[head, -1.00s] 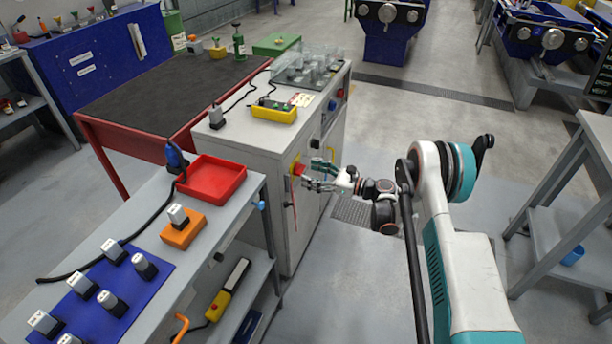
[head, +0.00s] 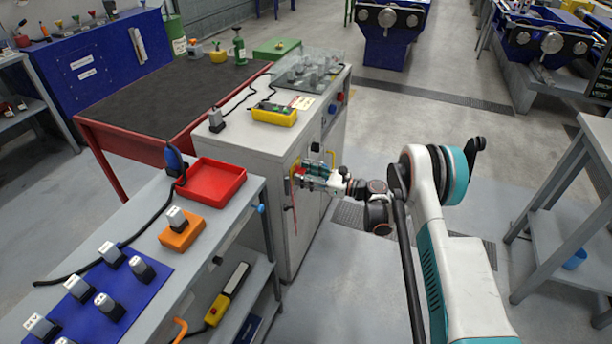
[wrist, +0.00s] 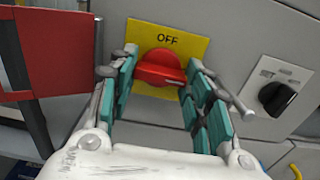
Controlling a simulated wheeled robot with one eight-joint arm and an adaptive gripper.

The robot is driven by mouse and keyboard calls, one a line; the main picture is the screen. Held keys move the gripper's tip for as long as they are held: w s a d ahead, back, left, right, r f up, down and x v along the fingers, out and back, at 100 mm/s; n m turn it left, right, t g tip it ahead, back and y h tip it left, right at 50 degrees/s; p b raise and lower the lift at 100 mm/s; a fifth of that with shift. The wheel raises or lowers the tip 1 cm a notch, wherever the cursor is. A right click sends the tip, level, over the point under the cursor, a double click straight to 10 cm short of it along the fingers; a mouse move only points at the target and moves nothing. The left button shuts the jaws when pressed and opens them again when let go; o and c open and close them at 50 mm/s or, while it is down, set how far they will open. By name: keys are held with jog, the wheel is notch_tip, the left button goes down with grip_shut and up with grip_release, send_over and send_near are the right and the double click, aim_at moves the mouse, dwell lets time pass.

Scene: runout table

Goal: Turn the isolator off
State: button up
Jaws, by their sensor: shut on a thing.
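The isolator is a red rotary knob (wrist: 160,68) on a yellow plate (wrist: 192,42) with the word OFF above it in the wrist view. The knob's grip lies roughly crosswise in that view. The yellow plate also shows on the front of the grey cabinet (head: 238,146) in the head view, partly hidden by my fingers. My gripper (wrist: 163,72) has a teal-padded finger on either side of the knob and is shut on it. In the head view my gripper (head: 302,174) is up against the cabinet front.
A black selector knob (wrist: 277,97) sits right of the isolator in the wrist view, with a yellow handle (wrist: 295,171) below it. A red panel (wrist: 45,55) is close on the left. The grey bench with a red tray (head: 212,180) stands beside the cabinet.

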jog(key=shift+n, duration=8.8)
jog(key=o, duration=1.1)
